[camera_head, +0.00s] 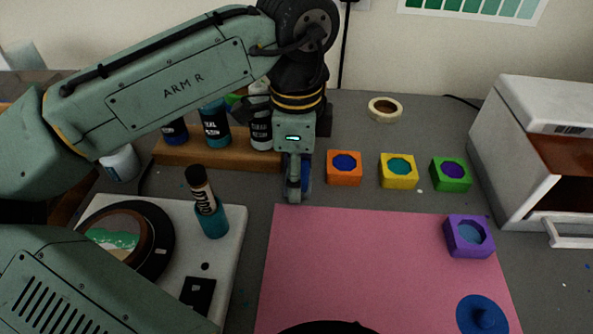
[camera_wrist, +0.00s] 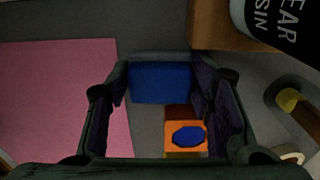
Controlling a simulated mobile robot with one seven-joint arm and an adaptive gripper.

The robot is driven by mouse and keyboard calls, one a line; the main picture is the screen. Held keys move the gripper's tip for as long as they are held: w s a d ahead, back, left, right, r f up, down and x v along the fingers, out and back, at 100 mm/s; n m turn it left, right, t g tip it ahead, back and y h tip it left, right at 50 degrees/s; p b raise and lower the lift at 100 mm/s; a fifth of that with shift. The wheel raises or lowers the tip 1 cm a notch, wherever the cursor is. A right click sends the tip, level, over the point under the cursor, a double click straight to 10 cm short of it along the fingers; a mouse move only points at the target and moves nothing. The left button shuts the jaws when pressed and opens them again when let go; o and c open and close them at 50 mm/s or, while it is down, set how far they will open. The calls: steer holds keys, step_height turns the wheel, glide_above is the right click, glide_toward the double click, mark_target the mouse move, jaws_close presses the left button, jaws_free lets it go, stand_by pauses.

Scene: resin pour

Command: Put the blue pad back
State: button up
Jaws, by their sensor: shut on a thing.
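My gripper (camera_head: 296,192) points down at the left end of a row of coloured blocks, just beyond the pink mat's far edge. It is shut on the blue pad (camera_wrist: 160,83), a plain blue block between the fingers in the wrist view. In the head view only a blue sliver of the pad (camera_head: 306,174) shows behind the fingers. I cannot tell whether the pad touches the table. The orange block (camera_head: 344,178) with a dark blue octagonal inset stands just right of my gripper; it also shows in the wrist view (camera_wrist: 171,137).
Yellow (camera_head: 411,184) and green (camera_head: 466,187) blocks continue the row. A purple block (camera_head: 483,251) and a round blue knobbed piece (camera_head: 482,304) lie on the pink mat (camera_head: 360,270). A wooden bottle rack (camera_head: 200,157) stands left, a white machine (camera_head: 518,112) right.

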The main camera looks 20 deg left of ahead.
steer(key=o, duration=1.1)
steer(key=shift+f, duration=0.1)
step_height(320, 180, up, 12)
steer(key=p, duration=0.7)
steer(key=shift+r, duration=0.2)
